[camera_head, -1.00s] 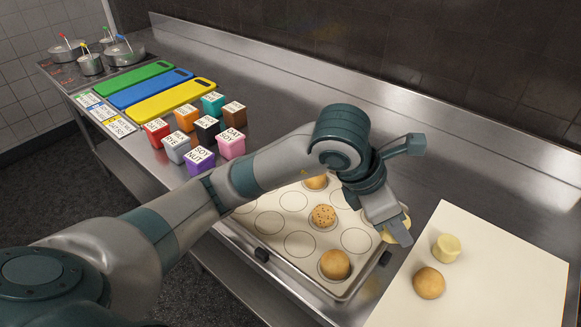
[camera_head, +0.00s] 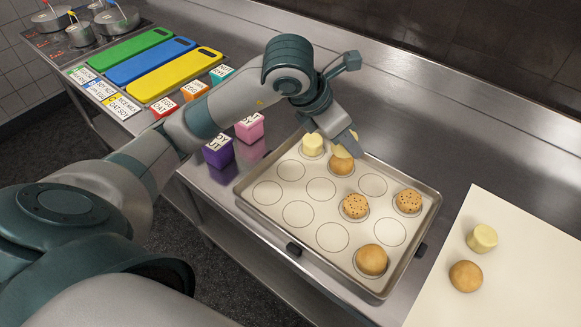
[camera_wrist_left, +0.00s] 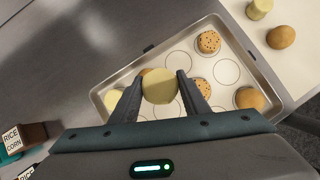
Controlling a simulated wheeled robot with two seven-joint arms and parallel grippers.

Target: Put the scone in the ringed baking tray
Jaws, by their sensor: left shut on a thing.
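My left gripper (camera_head: 347,146) is shut on a pale yellow scone (camera_head: 343,152), above the far side of the baking tray (camera_head: 247,206). In the left wrist view the scone (camera_wrist_left: 159,86) sits between the two fingers (camera_wrist_left: 159,90). The tray has printed rings. On it are a pale scone (camera_head: 313,145) at the far edge, a brown bun (camera_head: 341,166) partly behind the held scone, two seeded buns (camera_head: 355,206) (camera_head: 408,201) and a brown bun (camera_head: 372,260) at the near right. Several rings are empty. My right gripper is not in view.
A cream board (camera_head: 530,270) at the right carries another pale scone (camera_head: 482,238) and a brown bun (camera_head: 466,276). Labelled cubes, including a purple one (camera_head: 218,151) and a pink one (camera_head: 250,128), stand left of the tray, under and around my arm. Coloured boards (camera_head: 175,75) and pots lie further left.

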